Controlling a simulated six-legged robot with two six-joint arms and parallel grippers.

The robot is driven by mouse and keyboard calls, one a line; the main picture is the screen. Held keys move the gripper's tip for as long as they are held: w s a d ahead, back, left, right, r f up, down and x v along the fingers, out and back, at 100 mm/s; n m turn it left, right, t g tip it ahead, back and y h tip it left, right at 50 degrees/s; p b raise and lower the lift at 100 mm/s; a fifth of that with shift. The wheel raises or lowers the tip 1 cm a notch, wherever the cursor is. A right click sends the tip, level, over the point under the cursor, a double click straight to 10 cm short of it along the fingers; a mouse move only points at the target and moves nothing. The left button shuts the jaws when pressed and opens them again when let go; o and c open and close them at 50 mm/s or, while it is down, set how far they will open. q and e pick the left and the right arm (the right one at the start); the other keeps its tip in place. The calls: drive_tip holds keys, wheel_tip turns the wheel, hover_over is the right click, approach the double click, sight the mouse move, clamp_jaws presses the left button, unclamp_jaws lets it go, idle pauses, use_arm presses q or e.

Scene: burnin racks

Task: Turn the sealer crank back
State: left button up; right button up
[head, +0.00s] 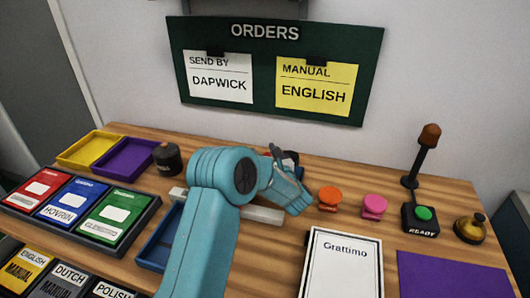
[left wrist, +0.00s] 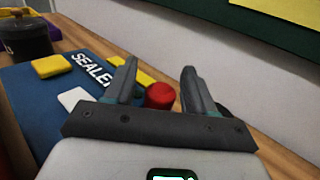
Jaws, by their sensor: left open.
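The sealer shows in the left wrist view as a blue plate (left wrist: 35,95) lettered "SEALE", with the rest of the word covered. A red round knob (left wrist: 160,95), which looks like the crank's handle, appears between the two fingers of my left gripper (left wrist: 158,68). The fingers are open, with a gap beside the knob; I cannot tell how deep it sits between them. In the head view my left gripper (head: 292,188) hangs over the sealer's right side, and my teal arm hides most of the sealer. My right gripper is not in view.
Orange (head: 328,198) and pink (head: 374,206) stamps stand right of my gripper. A Grattimo sheet (head: 342,262) lies in front. The green READY button (head: 424,213) is farther right.

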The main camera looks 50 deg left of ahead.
use_arm(q)
drive_tip(key=c, duration=1)
drive_tip(key=shift+s+d+n+g+y+b, duration=0.1)
drive_tip(key=shift+s+n+g+y+b, duration=0.1)
drive_tip(key=shift+n+g+b, duration=0.3)
drive_tip(key=shift+s+d+n+g+y+b, duration=0.15)
drive_tip(key=shift+n+g, duration=0.15)
drive_tip(key=shift+g, duration=0.4)
drive_tip(key=o, duration=1)
drive_tip(key=shift+a, duration=0.1)
